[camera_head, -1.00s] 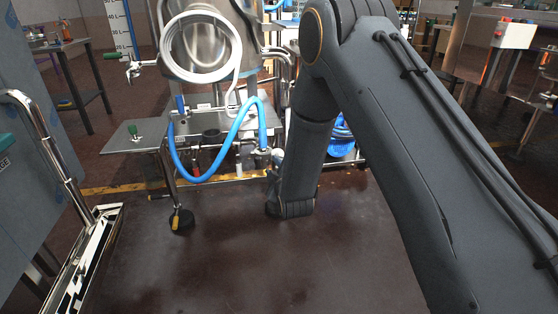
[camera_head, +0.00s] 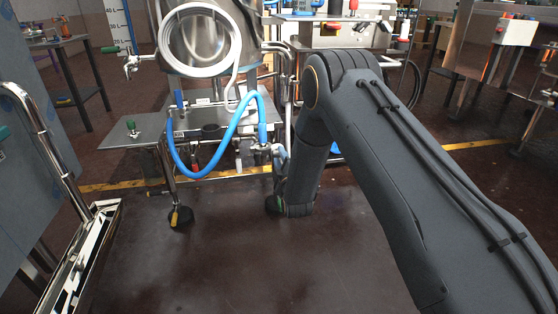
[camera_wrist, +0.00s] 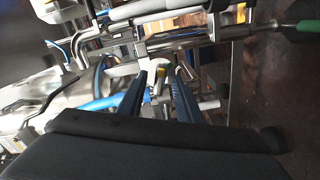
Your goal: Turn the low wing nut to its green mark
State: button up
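I cannot make out the low wing nut or its green mark for certain in either view. The filling machine (camera_head: 200,65) stands ahead with a low metal shelf (camera_head: 112,136), and a blue hose (camera_head: 238,128) loops down in front of it to a metal fitting (camera_head: 262,148). In the wrist view my gripper (camera_wrist: 161,76) has two dark fingers apart, with a gap between them.
A machine foot with a yellow tag (camera_head: 180,215) is on the floor. A metal-railed cart (camera_head: 48,150) is at the left. The brown floor (camera_head: 250,260) in front is clear.

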jog(key=shift+w, duration=0.2)
jog(key=shift+c, duration=0.3)
jog(key=shift+a, duration=0.1)
grip_shut()
jog(key=shift+m, duration=0.3)
jog(key=m+p, duration=0.2)
jog(key=m, duration=0.2)
jog(key=shift+m+p, duration=0.7)
jog(key=shift+m, duration=0.8)
jog(key=shift+o, duration=0.3)
grip_release()
